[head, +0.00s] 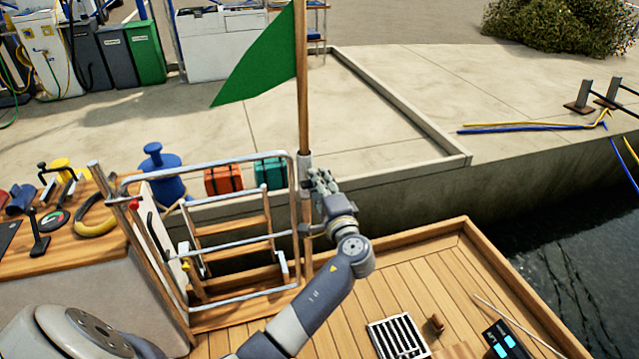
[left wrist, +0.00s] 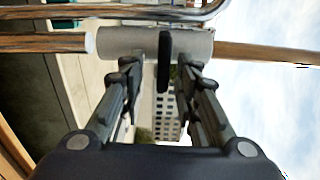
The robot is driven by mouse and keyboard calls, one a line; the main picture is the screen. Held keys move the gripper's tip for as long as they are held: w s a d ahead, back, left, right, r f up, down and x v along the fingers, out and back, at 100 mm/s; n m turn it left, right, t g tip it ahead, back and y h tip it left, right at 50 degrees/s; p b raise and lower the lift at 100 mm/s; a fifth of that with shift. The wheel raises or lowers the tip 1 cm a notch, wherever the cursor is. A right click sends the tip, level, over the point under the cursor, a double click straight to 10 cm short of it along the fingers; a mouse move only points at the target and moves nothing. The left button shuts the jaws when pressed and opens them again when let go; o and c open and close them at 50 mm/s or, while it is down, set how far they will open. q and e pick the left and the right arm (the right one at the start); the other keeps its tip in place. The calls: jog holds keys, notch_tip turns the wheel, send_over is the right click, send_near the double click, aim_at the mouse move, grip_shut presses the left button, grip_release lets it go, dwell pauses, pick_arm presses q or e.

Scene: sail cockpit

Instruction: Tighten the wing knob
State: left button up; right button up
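The wing knob (left wrist: 164,62) is a flat black bar on a grey socket sleeve (left wrist: 205,42) in the left wrist view. In the head view the sleeve (head: 304,162) clamps the foot of a wooden flagpole (head: 302,80) with a green flag (head: 262,66); the knob cannot be made out there. My left gripper (head: 319,185) is at the sleeve. In the left wrist view its two fingers (left wrist: 160,72) are open, one on each side of the knob, with gaps showing between. My right gripper is not in view.
A metal rail (head: 215,172) and a wooden ladder (head: 235,240) stand just left of my left gripper. Red (head: 223,180) and teal (head: 270,172) cases are behind the rail. The deck (head: 400,285) below has a white grate (head: 398,338). Water lies to the right.

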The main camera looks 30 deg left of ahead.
pick_arm(q)
jog(key=v, duration=1.2)
dwell(0.3)
